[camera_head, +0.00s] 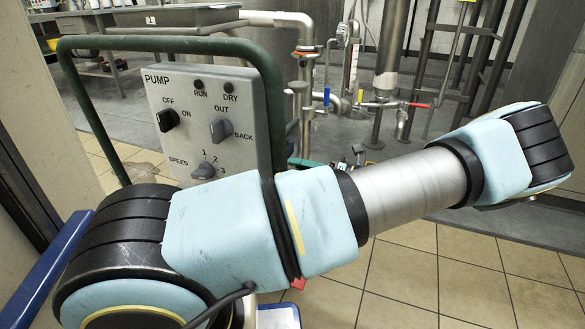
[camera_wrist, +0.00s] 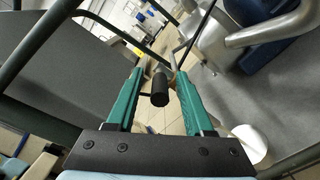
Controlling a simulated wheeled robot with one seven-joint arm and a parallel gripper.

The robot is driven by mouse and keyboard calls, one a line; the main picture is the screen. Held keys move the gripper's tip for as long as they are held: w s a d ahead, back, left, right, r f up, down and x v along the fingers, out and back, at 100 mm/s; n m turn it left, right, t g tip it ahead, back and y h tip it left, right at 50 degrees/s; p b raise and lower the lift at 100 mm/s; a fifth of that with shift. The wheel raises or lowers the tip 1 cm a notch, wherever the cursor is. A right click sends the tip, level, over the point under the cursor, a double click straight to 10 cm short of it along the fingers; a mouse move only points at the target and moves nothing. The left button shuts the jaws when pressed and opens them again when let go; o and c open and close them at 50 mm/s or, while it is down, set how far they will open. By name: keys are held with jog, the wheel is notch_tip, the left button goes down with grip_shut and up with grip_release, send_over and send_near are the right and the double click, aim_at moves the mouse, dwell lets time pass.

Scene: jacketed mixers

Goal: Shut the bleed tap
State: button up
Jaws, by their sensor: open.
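In the wrist view my gripper (camera_wrist: 160,82) is open, its two teal fingers spread apart. A short black cylindrical knob (camera_wrist: 159,90) with a thin dark bar shows between the fingers, with a brass-coloured part behind it. It may be the bleed tap, but no label shows. I cannot tell whether the fingers touch it; gaps show on both sides. In the head view the pipework carries a blue lever (camera_head: 327,97), a yellow lever (camera_head: 360,97) and a red lever (camera_head: 419,105). I cannot tell if one is the bleed tap. My arm crosses in front, and my gripper is not clearly seen there.
Vertical pipes (camera_head: 390,45) stand behind. In the wrist view a dark flat panel (camera_wrist: 60,80) lies left and a metal pipe (camera_wrist: 270,30) right. Tiled floor (camera_head: 400,270) is open.

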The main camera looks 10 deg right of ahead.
jog(key=shift+x, duration=1.25)
jog(key=shift+c, duration=0.4)
grip_shut()
